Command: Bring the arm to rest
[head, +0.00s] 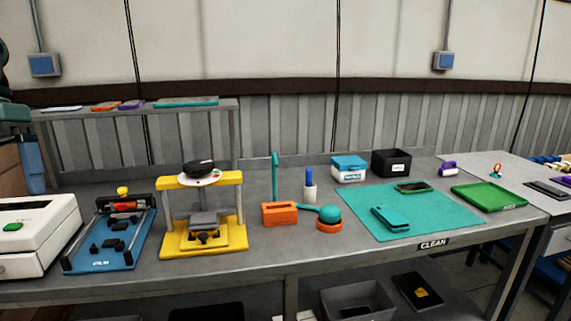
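Neither of my grippers can be made out in the head view. A dark and teal shape is cut off at the left edge, and I cannot tell what it is. The grey workbench (360,258) spans the view. On it stand a blue fixture (90,262), a yellow press (205,250), an orange block (279,214) and a teal mat (440,222). A teal device (391,218) and a dark-screened phone (412,187) lie on the mat.
A white machine (35,225) stands at the left. A blue-lidded box (348,168), a black bin (391,163) and a green tray (488,195) stand to the right. A raised shelf (75,114) runs behind. The bench front centre is clear.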

